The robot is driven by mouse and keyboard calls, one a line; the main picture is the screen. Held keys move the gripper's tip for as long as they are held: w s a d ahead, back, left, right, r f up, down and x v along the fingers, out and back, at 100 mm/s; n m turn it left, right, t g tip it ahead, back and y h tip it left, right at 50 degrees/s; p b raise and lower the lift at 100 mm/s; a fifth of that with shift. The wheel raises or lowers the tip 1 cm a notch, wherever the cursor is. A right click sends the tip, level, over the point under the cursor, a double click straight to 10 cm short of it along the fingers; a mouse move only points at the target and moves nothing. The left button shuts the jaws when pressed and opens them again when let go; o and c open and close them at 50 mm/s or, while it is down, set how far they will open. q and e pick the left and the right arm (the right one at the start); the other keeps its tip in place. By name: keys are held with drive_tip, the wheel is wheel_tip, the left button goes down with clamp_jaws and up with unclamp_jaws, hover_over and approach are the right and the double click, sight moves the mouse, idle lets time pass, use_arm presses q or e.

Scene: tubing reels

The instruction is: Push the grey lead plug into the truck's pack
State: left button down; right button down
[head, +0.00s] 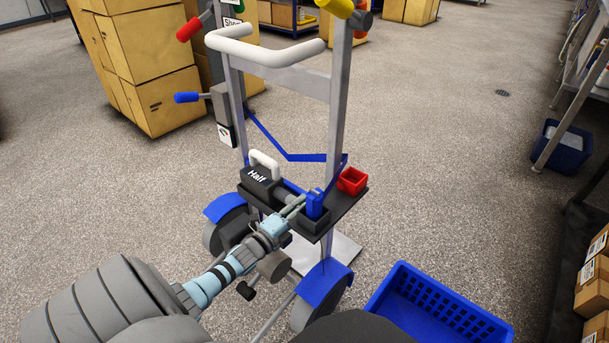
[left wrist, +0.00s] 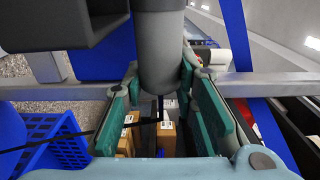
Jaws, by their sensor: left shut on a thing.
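The truck (head: 338,110) is a silver-framed hand truck with blue wheel guards and a white top handle. Its black pack (head: 262,187), marked "Half" and with a white grip, sits on a dark shelf (head: 343,205). The grey plug (head: 287,198) is a thick cylinder at the pack's right side. My left gripper (head: 298,206) is shut on it; the left wrist view shows the plug (left wrist: 161,60) between the teal fingers (left wrist: 160,95). The plug's upper end meets a dark part there; how far it sits in the pack I cannot tell. My right gripper is not in view.
A blue piece (head: 315,204) stands in a black holder beside the plug, with a red box (head: 352,181) behind it. A blue crate (head: 430,300) lies at the lower right. Cardboard boxes (head: 150,80) stand at the back left. Open floor (head: 450,140) lies right of the truck.

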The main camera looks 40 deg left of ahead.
use_arm(q)
drive_tip(key=shift+a, duration=0.1)
drive_tip(key=c, duration=1.2)
unclamp_jaws()
drive_tip(key=shift+s, duration=0.1)
drive_tip(key=s, duration=1.1)
drive_tip(key=shift+s, duration=0.4)
